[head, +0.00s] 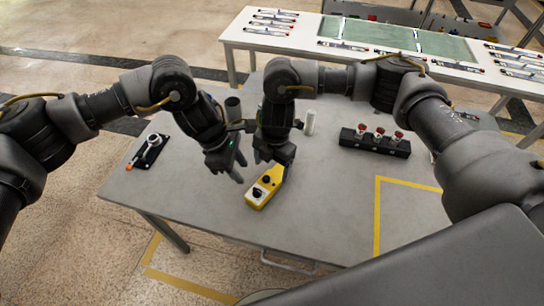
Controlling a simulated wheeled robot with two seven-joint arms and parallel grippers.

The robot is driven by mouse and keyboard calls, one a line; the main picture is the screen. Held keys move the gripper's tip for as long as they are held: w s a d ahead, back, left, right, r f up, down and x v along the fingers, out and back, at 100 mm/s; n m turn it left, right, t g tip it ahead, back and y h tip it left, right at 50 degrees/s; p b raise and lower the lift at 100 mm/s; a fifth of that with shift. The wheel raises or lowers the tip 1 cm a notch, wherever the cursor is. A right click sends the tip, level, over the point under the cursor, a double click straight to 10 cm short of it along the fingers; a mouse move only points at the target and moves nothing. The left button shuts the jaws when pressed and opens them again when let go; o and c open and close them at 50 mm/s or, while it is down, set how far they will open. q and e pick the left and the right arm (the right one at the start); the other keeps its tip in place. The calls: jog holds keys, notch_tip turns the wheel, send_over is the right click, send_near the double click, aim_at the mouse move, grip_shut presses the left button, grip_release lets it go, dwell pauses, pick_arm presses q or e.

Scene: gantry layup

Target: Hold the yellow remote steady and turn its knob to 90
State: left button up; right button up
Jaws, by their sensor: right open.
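The yellow remote (262,199) lies on the grey table in the head view, its long side slanting up to the right. It has a white panel with a dark round knob (257,193) near its closer end and another dark round part beyond it. The knob's setting is too small to read. My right gripper (272,165) is over the far end of the remote, open, and hides part of it. Whether its fingers touch the remote I cannot tell. My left gripper (240,166) is just left of the remote, with its fingers apart and nothing between them.
A black plate with an orange-tipped lever (149,151) lies at the table's left. A dark cup (233,107) and a white cylinder (310,122) stand behind my grippers. A black block with red knobs (375,142) is to the right. The table front (320,220) is clear.

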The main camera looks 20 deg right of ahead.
aim_at(270, 179)
jog(key=f, duration=0.6)
jog(key=shift+s+a+f, duration=0.25)
jog(key=shift+a+f, duration=0.1)
jog(key=shift+f, duration=0.05)
jog(key=shift+c, duration=0.3)
